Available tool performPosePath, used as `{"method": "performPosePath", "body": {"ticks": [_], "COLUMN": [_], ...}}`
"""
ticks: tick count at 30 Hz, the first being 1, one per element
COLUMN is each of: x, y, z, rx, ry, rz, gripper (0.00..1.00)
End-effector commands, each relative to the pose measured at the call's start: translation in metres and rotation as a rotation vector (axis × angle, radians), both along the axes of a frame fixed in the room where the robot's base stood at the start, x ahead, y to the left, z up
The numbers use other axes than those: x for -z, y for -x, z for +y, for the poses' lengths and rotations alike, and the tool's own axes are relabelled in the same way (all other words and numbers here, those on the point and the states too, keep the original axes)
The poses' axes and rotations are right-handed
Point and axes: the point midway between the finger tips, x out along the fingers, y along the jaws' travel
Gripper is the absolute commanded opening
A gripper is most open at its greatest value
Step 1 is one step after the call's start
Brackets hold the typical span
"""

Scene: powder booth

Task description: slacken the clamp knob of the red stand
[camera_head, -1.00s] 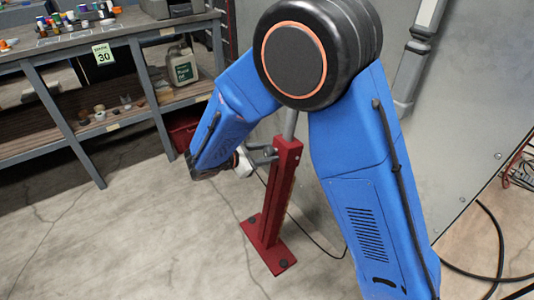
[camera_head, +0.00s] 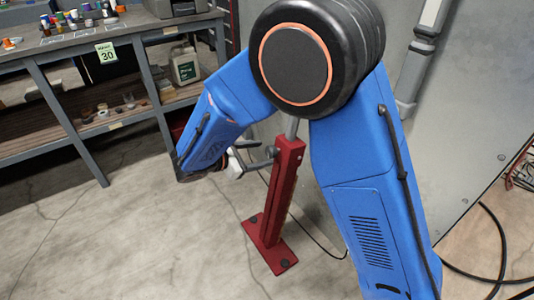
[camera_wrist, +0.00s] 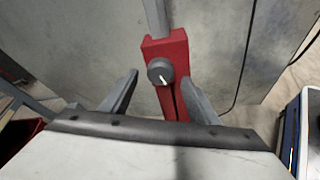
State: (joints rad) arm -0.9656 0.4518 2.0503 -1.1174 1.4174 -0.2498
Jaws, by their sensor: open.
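The red stand (camera_head: 275,205) stands upright on the floor, with a grey rod (camera_head: 291,127) rising from its top. It also shows in the wrist view (camera_wrist: 167,50). Its clamp knob (camera_wrist: 160,71) is a dark round knob with a pale pointer line, on the face near the top of the red post. My gripper (camera_wrist: 158,95) is open, with one finger to each side of the knob in the picture and neither seen touching it. In the head view my gripper (camera_head: 262,156) is just left of the post's top, partly hidden by my blue arm.
A grey workbench (camera_head: 85,62) with jars, a green-labelled jug (camera_head: 185,67) and a sign reading 30 (camera_head: 106,53) stands at the left. A grey metal wall panel (camera_head: 470,110) is behind the stand. Black hoses (camera_head: 495,240) lie on the floor at the right. Floor left of the stand is clear.

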Motion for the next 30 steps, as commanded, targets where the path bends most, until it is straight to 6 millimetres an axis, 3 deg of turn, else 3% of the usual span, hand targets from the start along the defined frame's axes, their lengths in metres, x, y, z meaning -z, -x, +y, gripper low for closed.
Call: {"method": "performPosePath", "body": {"ticks": [16, 23, 30], "x": [-0.04, -0.047, -0.048], "y": [0.061, 0.073, 0.075], "z": [0.076, 0.09, 0.092], "rx": [-0.002, 0.0, 0.0], "ry": [0.0, 0.001, 0.001], "rz": [0.0, 0.001, 0.001], "gripper": [0.55, 0.55, 0.55]}}
